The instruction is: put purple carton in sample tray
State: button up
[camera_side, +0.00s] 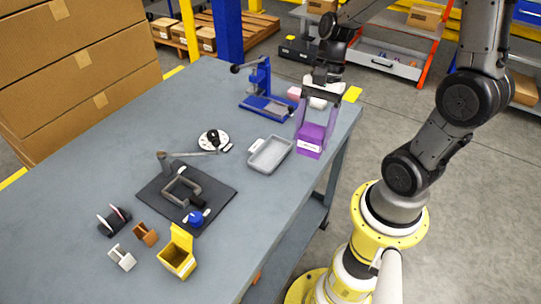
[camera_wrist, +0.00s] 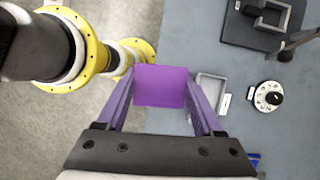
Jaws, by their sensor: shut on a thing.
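The purple carton (camera_side: 311,138) is upright at the right edge of the table, with a white label on its front. My gripper (camera_side: 316,122) points down over it and is shut on it, one finger on each side. The wrist view shows the carton (camera_wrist: 161,86) between the two fingers, overlapping the table edge; I cannot tell whether its bottom touches the table. The sample tray, a shallow grey tray (camera_side: 252,167) with a white label, lies just left of the carton. It also shows in the wrist view (camera_wrist: 199,104), right of the carton, and looks empty.
A blue press (camera_side: 262,88) stands behind the tray. A white dial (camera_side: 213,141) and a black mat (camera_side: 222,205) with a grey clamp lie to the left. A yellow open box (camera_side: 177,257) and small holders are at the front. A pink block (camera_side: 294,92) is behind the carton.

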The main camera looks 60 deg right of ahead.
jog(key=shift+s+d+r+m+t, duration=0.15)
jog(key=shift+d+m+t, duration=0.2)
jog(key=shift+d, duration=0.45)
jog(key=shift+w+d, duration=0.15)
jog(key=shift+w, duration=0.1)
jog(key=w+d+f, duration=0.1)
jog(key=w+f, duration=0.3)
jog(key=w, duration=0.4)
send_over(271, 156)
notch_tip(271, 156, down, 6)
jog(key=shift+s+r, duration=0.1)
jog(key=shift+r, duration=0.15)
jog(key=shift+f, duration=1.75)
jog(key=shift+f, duration=0.15)
jog(key=o, duration=1.3)
